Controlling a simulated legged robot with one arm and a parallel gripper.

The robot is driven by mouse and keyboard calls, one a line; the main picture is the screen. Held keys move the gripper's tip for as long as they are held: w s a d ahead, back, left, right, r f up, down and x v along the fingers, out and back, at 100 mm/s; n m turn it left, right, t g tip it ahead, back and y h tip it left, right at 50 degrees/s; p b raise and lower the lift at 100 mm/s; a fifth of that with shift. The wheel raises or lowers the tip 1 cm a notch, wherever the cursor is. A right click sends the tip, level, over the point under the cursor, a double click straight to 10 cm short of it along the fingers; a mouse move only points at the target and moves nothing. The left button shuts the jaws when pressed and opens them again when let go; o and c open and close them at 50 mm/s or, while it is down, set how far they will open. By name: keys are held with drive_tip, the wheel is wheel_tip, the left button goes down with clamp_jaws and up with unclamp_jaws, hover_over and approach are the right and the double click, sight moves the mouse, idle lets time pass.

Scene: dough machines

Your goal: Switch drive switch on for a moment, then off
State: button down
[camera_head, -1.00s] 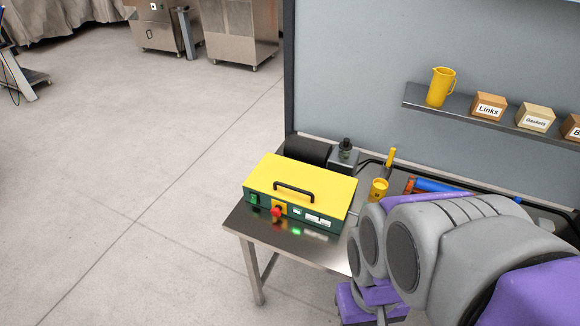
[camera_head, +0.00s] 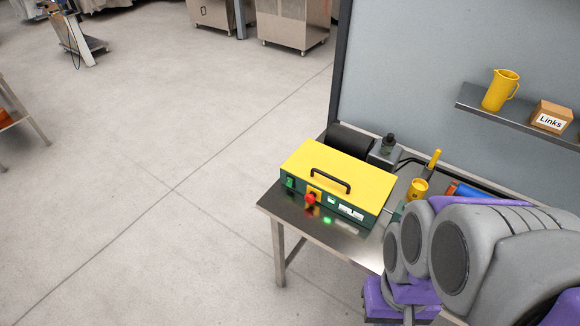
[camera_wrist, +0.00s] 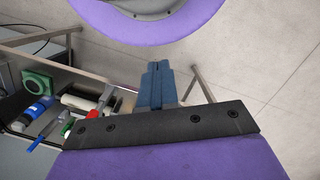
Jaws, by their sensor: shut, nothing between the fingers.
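A yellow-topped control box with a dark green front (camera_head: 338,180) and a black handle stands on the steel table. A green rocker switch (camera_head: 290,183) is at the left end of its front. A red knob on a yellow plate (camera_head: 310,198) is to the right of the switch. No label tells which is the drive switch. My gripper (camera_wrist: 156,72) shows in the wrist view, its blue fingers shut and empty, with floor and a table leg behind them. In the head view my arm is right of the box; its fingers cannot be made out there.
The steel table (camera_head: 288,215) has free room at its front left corner. A black roller with a grey motor (camera_head: 384,152) is behind the box. A yellow cup (camera_head: 417,189) stands to its right. A wall shelf (camera_head: 490,112) holds a yellow jug (camera_head: 500,90). Open floor lies left.

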drive_tip(key=w+a+f+m+t+y+b, duration=0.1)
drive_tip(key=w+a+f+m+t+y, duration=0.3)
drive_tip(key=w+a, duration=1.35)
drive_tip(key=w+a+r+m+t+y, duration=0.15)
drive_tip(key=w+a+m+t, duration=0.4)
drive_tip(key=w+a, duration=1.15)
drive_tip(key=w+a+f+m+t+h, duration=0.1)
drive_tip(key=w+f+m+t+h, duration=0.25)
drive_tip(key=w+f+m, duration=0.65)
drive_tip(key=s+d+f+m+h+b, duration=0.1)
drive_tip(key=s+d+f+m+h, duration=0.3)
drive_tip(key=d+f+h, duration=0.3)
wheel_tip(320, 180, down, 4)
drive_tip(key=shift+s+d+f+t+h, duration=0.1)
drive_tip(key=shift+s+d+t+h, duration=0.2)
drive_tip(key=shift+s+h, duration=0.45)
drive_tip(key=shift+w+m, duration=0.25)
